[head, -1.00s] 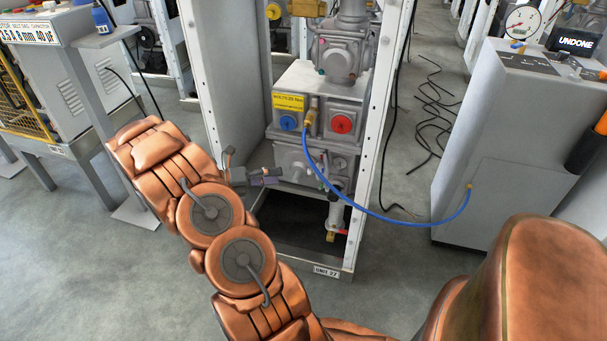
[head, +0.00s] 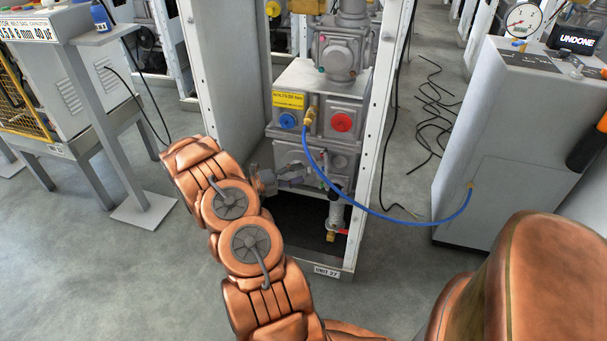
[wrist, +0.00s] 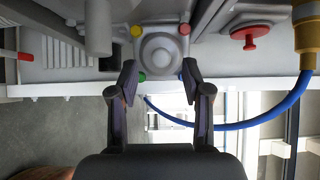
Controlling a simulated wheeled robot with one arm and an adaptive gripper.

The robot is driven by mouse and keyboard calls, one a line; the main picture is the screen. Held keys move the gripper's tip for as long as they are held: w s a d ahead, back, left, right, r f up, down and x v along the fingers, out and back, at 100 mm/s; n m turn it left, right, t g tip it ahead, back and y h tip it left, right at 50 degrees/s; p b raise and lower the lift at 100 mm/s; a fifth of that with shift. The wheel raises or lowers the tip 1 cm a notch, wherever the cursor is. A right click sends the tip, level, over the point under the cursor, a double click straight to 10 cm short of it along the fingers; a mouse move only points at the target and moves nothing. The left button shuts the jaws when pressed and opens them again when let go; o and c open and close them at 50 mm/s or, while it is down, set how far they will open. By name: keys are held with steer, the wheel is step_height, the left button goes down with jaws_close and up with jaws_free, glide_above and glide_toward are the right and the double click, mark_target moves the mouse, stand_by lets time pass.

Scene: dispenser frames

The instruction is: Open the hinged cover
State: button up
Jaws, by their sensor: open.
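My gripper (head: 290,174) is in front of the lower part of the grey metering unit (head: 345,165), below its blue and red round caps. In the wrist view, my gripper's two dark fingers (wrist: 160,72) are spread apart with nothing held between them. A grey square housing with a round centre (wrist: 160,50) shows just beyond and between the fingertips, with yellow, red, green and blue spots at its corners. I cannot tell whether the fingers touch it. I cannot tell which part is the hinged cover.
A blue hose (head: 375,212) runs from a brass fitting (head: 311,116) to the grey cabinet (head: 490,140) at right. White frame posts (head: 383,130) flank the unit. A red-handled valve (head: 336,231) hangs below. Open floor (head: 110,270) lies at left.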

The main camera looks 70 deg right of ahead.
mark_target(318, 170)
steer(key=shift+x, duration=1.25)
steer(key=shift+c, duration=0.2)
jaws_close()
